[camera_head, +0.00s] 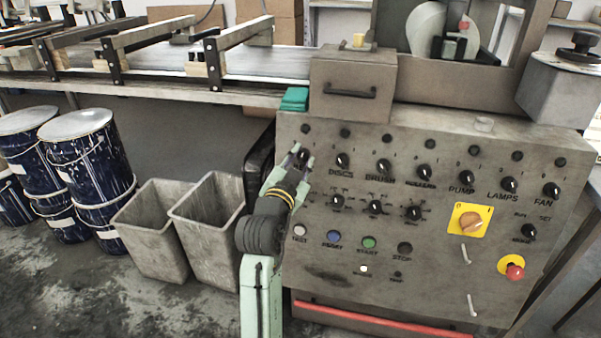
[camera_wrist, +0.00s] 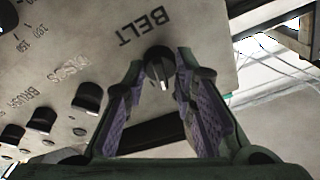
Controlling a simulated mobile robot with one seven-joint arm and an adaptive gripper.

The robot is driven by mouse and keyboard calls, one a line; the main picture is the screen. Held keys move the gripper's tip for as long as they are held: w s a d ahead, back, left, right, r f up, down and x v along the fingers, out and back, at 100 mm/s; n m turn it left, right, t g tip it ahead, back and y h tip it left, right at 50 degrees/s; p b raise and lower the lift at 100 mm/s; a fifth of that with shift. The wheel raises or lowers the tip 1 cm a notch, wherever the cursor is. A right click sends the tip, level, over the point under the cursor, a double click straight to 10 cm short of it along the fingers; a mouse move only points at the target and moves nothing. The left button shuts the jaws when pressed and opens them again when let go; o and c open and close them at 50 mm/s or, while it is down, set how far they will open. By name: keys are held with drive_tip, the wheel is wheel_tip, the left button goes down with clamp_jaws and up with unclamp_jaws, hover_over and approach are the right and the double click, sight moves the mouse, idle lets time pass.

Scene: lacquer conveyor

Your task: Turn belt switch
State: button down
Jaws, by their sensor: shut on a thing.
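The belt switch is a black rotary knob (camera_wrist: 159,65) under the upside-down label BELT in the wrist view. A pale pointer mark on it runs roughly down the picture. My gripper (camera_wrist: 160,75) is shut on this knob, with one purple-padded finger at each side. In the head view my gripper (camera_head: 302,156) is at the upper left of the grey control panel (camera_head: 330,240), where its fingers hide most of the knob. The knob's dial marks are too unclear to read.
The DISCS knob (camera_head: 341,160) is just right of the gripper, with more knobs in that row. An orange switch (camera_head: 470,222) and red stop button (camera_head: 515,271) are farther right. Grey bins (camera_head: 155,230) and blue drums (camera_head: 85,160) stand left of my arm.

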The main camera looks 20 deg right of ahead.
drive_tip(key=shift+m+g+h+b, duration=0.3)
drive_tip(key=shift+m+b, duration=1)
drive_tip(key=shift+m, duration=0.5)
drive_tip(key=c, duration=1.3)
unclamp_jaws()
drive_tip(key=v, duration=0.7)
drive_tip(key=shift+s+a, duration=0.1)
drive_tip(key=shift+a, duration=0.1)
